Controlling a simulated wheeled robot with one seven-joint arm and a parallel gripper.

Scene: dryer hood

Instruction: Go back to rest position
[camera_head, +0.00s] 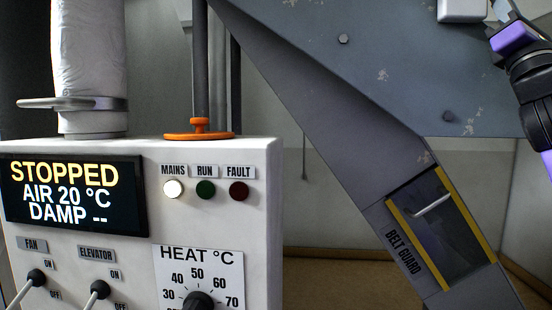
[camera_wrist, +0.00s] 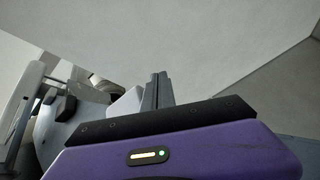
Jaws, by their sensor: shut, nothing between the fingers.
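My gripper (camera_wrist: 157,92) shows in the wrist view, its two grey fingers together and empty, in front of a pale wall. Its purple body and black bar fill the bottom of that view. Part of my arm, purple and black, shows at the upper right edge of the head view. I cannot make out the fingertips there. My gripper holds nothing and seems to touch nothing.
A white control box (camera_head: 262,200) stands at left; its display (camera_head: 72,194) reads STOPPED, AIR 20 °C, DAMP --. The MAINS lamp (camera_head: 173,189) is lit. The fan switch (camera_head: 36,278) and elevator switch (camera_head: 99,290) point down. A grey chute (camera_head: 340,120) with a belt guard (camera_head: 440,228) slopes down at right.

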